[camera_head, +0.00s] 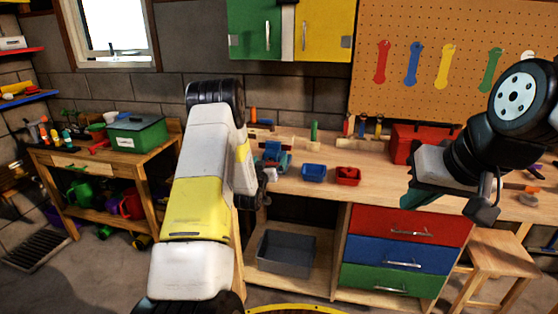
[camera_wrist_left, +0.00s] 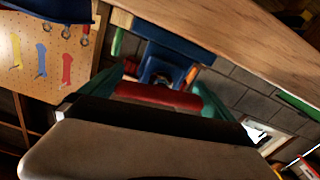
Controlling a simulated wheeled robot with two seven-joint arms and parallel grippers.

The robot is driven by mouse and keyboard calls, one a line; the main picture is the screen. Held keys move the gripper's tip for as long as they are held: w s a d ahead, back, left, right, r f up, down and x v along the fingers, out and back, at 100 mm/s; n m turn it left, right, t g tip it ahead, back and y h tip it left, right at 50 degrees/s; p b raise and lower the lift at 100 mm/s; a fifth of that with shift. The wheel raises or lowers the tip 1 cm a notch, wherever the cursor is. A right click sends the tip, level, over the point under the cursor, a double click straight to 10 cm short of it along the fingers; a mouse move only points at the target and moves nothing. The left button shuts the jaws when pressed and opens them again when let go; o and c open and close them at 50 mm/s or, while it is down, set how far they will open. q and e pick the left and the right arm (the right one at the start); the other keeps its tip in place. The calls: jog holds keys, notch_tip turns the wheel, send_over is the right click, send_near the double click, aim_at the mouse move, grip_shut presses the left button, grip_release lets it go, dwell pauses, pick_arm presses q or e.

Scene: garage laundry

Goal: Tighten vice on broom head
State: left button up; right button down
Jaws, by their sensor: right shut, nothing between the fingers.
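The blue vice (camera_head: 273,157) stands at the front edge of the workbench, left of two small bins. It also shows in the left wrist view (camera_wrist_left: 165,66), in front of my left gripper. My left gripper (camera_wrist_left: 163,97) has its teal fingers apart, with a red bar (camera_wrist_left: 158,95) spanning between them, close to the vice. I cannot tell whether the fingers press on the bar. In the head view my left arm hides these fingers. I cannot make out the broom head clearly. My right gripper (camera_head: 417,198) is shut and empty, in front of the bench on the right.
A blue bin (camera_head: 314,173) and a red bin (camera_head: 347,176) sit right of the vice. A red toolbox (camera_head: 410,138) stands farther back. Below are drawers (camera_head: 404,234) and a grey crate (camera_head: 287,253). A stool (camera_head: 499,250) is at the right.

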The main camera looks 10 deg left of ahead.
pick_arm(q)
jog(key=c, duration=1.1)
jog(key=shift+o, duration=0.2)
jog(key=shift+m, duration=0.8)
jog(key=o, duration=1.1)
jog(key=s, duration=0.8)
jog(key=shift+a, duration=0.1)
